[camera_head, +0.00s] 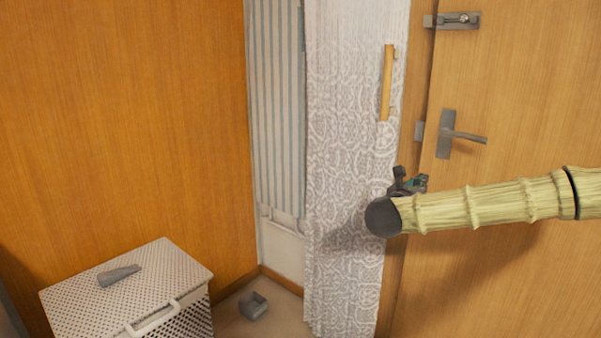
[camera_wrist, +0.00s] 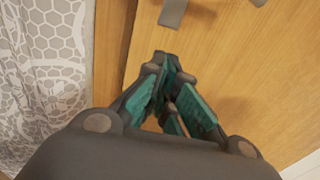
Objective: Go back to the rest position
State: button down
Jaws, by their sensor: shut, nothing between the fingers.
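My gripper (camera_head: 410,183) is at the end of my arm, which reaches in from the right in the head view. It is in the air in front of the patterned curtain's right edge and the wooden door. In the wrist view my gripper (camera_wrist: 172,95) shows its teal finger pads, with the tips close together and nothing held. The door's wood and the curtain lie behind it there.
The wooden door (camera_head: 530,75) has a grey handle (camera_head: 446,135) and a latch (camera_head: 455,20). The patterned curtain (camera_head: 345,200) hangs beside it. A perforated white box (camera_head: 75,300) at lower left bears a grey object (camera_head: 119,275). A small grey container (camera_head: 253,305) is on the floor.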

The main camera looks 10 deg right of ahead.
jog(key=a+f+n+t+y, duration=0.2)
jog(key=a+f+n+y, duration=0.2)
jog(key=a+f+n, duration=0.65)
jog(key=a+f+n+t+y, duration=0.1)
jog(key=a+f+n+y, duration=0.55)
jog(key=f, duration=0.75)
jog(key=s+a+f+n+g+y, duration=0.1)
jog(key=s+a+f+n+g, duration=0.1)
jog(key=s+a+f+n, duration=0.4)
jog(key=s+a+f+n+g+y, duration=0.15)
jog(key=s+f+n, duration=0.25)
jog(key=f, duration=0.4)
jog(key=s+a+f+n+g+y, duration=0.1)
jog(key=s+a+f+n, duration=0.35)
jog(key=f, duration=0.35)
jog(key=s+f+n+g, duration=0.3)
jog(key=s+f+n, duration=0.15)
jog(key=s, duration=0.55)
jog(key=s+d+f+n+g, duration=0.1)
jog(key=s+f+n+g, duration=0.3)
jog(key=s, duration=0.6)
jog(key=s+f+n+g, duration=0.2)
jog(key=s+f+n, duration=0.3)
jog(key=s, duration=0.5)
notch_tip(320, 180, up, 27)
jog(key=n+p, duration=0.1)
jog(key=p, duration=2.5)
jog(key=shift+s+d+y, duration=0.2)
jog(key=shift+s+y, duration=0.05)
jog(key=shift+y, duration=0.05)
